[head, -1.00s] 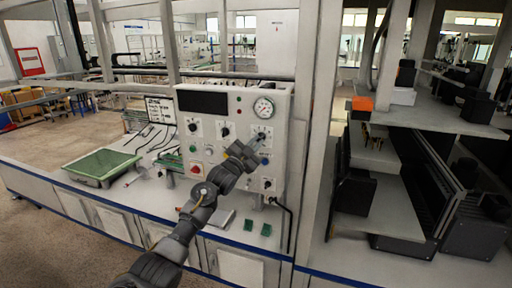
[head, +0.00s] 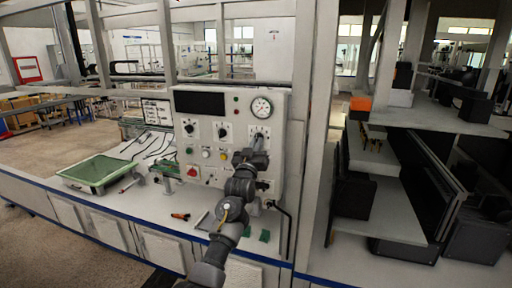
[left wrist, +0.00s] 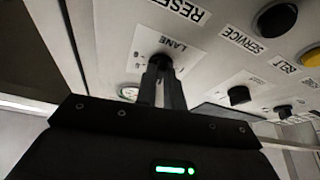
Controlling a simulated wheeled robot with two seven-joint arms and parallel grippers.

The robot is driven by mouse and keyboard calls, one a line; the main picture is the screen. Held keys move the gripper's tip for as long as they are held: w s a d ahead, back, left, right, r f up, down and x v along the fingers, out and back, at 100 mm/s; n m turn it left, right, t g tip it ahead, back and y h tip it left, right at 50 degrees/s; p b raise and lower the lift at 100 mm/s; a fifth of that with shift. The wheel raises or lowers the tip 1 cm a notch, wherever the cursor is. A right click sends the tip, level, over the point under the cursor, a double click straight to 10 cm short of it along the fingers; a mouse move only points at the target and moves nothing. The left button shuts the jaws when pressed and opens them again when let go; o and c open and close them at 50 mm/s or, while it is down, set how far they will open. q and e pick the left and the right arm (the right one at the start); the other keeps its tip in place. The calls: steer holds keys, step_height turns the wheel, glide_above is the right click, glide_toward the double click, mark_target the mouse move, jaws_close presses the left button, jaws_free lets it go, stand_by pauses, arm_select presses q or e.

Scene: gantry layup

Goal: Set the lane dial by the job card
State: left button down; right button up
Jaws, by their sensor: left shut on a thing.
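The grey control panel (head: 228,104) stands on the bench with knobs, buttons and a round gauge. The lane dial, a dark knob (left wrist: 160,62) under the printed word LANE, shows in the left wrist view on its white plate (left wrist: 135,48). My left gripper (left wrist: 161,84) is shut on this knob, its fingers pointing at the panel face. In the head view my left gripper (head: 258,145) covers the knob, and its pointer cannot be read. A white card with dark print (head: 158,112) stands left of the panel, too small to read. My right gripper is not in view.
Other black knobs (head: 222,131) and a red button (head: 192,172) sit close by on the panel. A green-topped tray (head: 95,172), orange-handled pliers (head: 180,216) and small green boards (head: 265,236) lie on the bench. A frame post (head: 318,130) stands right of the panel.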

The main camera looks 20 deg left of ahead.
arm_select(q)
steer(key=shift+d+n+y, duration=0.15)
steer(key=shift+n+y, duration=0.45)
steer(key=shift+n, duration=0.6)
steer(key=c, duration=1.5)
jaws_free()
steer(key=b+v, duration=0.3)
steer(key=v, duration=0.7)
steer(key=shift+s, duration=0.45)
